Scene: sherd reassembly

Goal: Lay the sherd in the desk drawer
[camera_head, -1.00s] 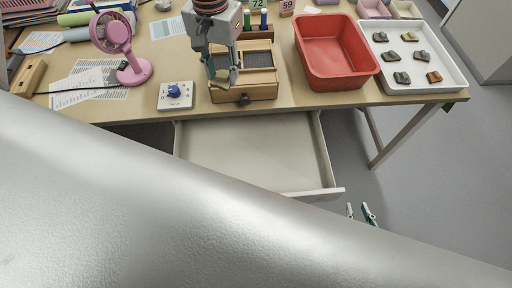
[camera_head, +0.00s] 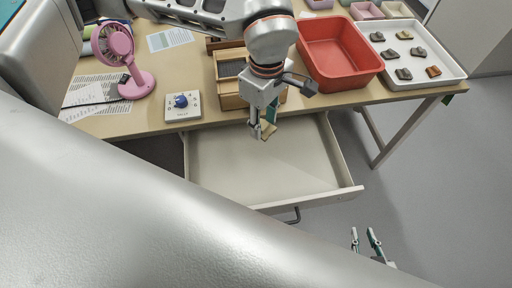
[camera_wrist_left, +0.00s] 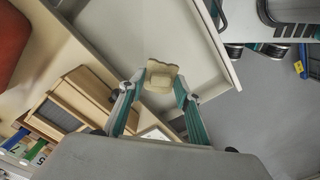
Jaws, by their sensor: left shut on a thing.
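My left gripper (camera_head: 263,134) is shut on a small tan sherd (camera_head: 269,131), held above the back part of the open desk drawer. In the left wrist view the pale sherd (camera_wrist_left: 160,75) sits between the two fingertips of the left gripper (camera_wrist_left: 158,84). The desk drawer (camera_head: 230,168) is pulled out, and the inside that shows is empty; it also shows in the left wrist view (camera_wrist_left: 120,32). My right gripper (camera_head: 367,240) shows at the lower right, over the floor, with its fingers apart and nothing between them.
A wooden box (camera_head: 230,100) stands at the desk's front edge behind my left gripper. A red bin (camera_head: 335,50) and a white tray (camera_head: 440,75) with several sherds stand to the right. A control box with a blue knob (camera_head: 181,101) and a pink fan (camera_head: 118,45) are at left.

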